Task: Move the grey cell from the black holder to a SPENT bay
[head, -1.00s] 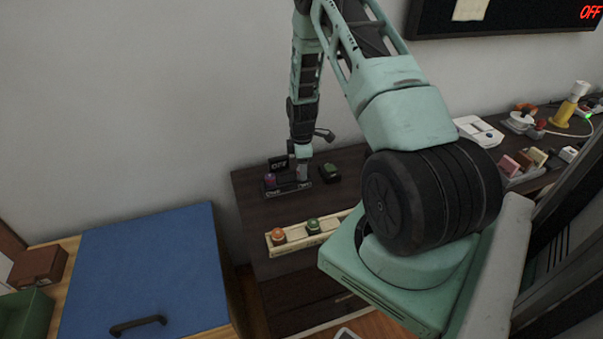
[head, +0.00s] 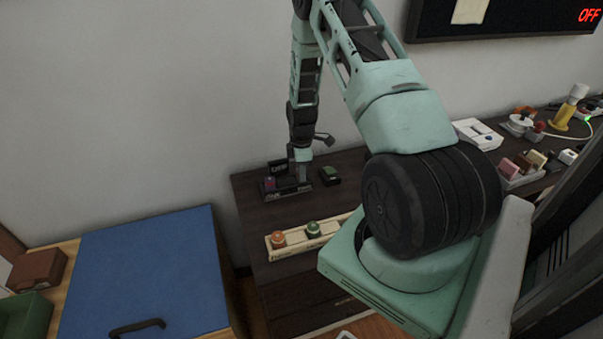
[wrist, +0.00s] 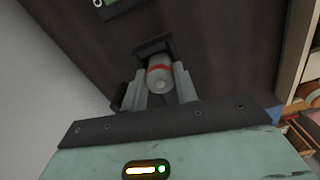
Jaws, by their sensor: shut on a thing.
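My gripper (head: 303,178) points down at the black holder (head: 272,194) at the back of the dark cabinet top. In the wrist view my gripper (wrist: 160,85) is shut on the grey cell (wrist: 161,77), a grey cylinder with a red band, seen end-on between the fingers. A black bracket-like part (wrist: 152,46) shows just beyond the cell. I cannot tell whether the cell is clear of the holder. A purple piece (head: 270,183) stands at the holder's left. A cream rack (head: 292,247) in front holds an orange-topped cell (head: 278,238) and a green-topped cell (head: 313,229). No SPENT label is readable.
A black box with a green top (head: 330,175) sits right of the holder. A small dark sign (head: 278,167) stands behind it. A blue-topped chest (head: 145,270) is at the left. Cluttered small items (head: 520,165) lie far right. Cabinet top between holder and rack is clear.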

